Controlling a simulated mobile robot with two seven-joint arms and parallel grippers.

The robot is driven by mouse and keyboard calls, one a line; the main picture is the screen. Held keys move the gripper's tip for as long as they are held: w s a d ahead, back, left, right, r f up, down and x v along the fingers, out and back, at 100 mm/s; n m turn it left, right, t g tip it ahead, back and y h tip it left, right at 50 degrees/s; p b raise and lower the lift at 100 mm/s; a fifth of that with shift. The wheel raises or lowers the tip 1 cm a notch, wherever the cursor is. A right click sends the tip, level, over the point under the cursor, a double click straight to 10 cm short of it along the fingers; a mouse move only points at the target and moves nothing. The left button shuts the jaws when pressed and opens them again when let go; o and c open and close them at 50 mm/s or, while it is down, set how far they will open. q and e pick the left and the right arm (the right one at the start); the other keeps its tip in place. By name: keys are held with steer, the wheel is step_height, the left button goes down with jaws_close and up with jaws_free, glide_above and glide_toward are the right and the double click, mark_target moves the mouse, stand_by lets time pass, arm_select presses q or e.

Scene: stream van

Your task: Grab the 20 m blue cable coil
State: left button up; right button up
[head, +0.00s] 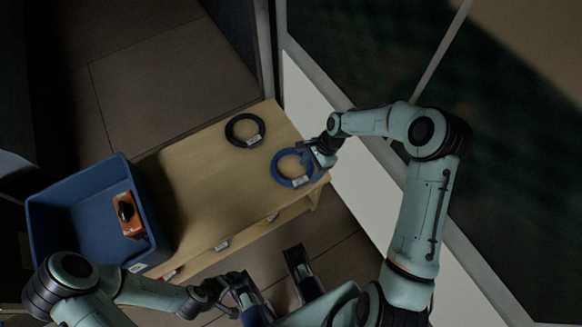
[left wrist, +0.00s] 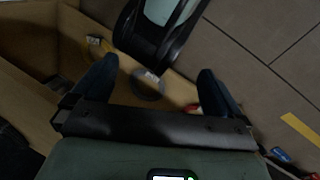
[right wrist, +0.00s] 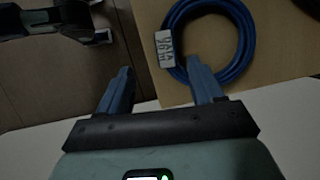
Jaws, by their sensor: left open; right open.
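The blue cable coil (head: 275,170) lies flat on the right end of the wooden table, with a white label on its near side. It fills the upper right of the right wrist view (right wrist: 246,50); the label's print is not clearly legible. My right gripper (head: 318,155) is open at the coil's right edge. In the right wrist view (right wrist: 158,66), the coil's labelled side lies just ahead of its fingertips, the right finger overlapping the ring; contact cannot be told. My left gripper (head: 235,290) is open and empty before the table, away from the coil.
A black coil (head: 232,133) lies behind the blue one. A blue crate (head: 45,225) holding an orange item (head: 130,222) stands at the left. The left wrist view shows a grey coil (left wrist: 148,94) and a yellow coil (left wrist: 95,43). The tabletop's middle is clear.

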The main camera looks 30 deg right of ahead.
mark_target(300, 181)
steer(key=x, duration=0.2)
steer(key=shift+w+a+f, duration=0.1)
steer(key=shift+f, duration=0.25)
steer(key=x, duration=0.1)
steer(key=b+x, duration=0.1)
steer(key=x, duration=0.1)
steer(key=b+x, duration=0.1)
steer(key=x, duration=0.1)
steer(key=shift+w+f, duration=0.1)
steer(key=shift+w, duration=0.25)
arm_select(q)
steer(key=shift+t+y, duration=0.3)
steer(key=shift+t, duration=0.3)
steer(key=w+f, duration=0.1)
steer(key=w+a, duration=0.1)
steer(key=w+f, duration=0.1)
steer(key=shift+w+a+f, duration=0.3)
steer(key=shift+a, duration=0.05)
arm_select(e)
steer(key=shift+d, duration=0.2)
jaws_close()
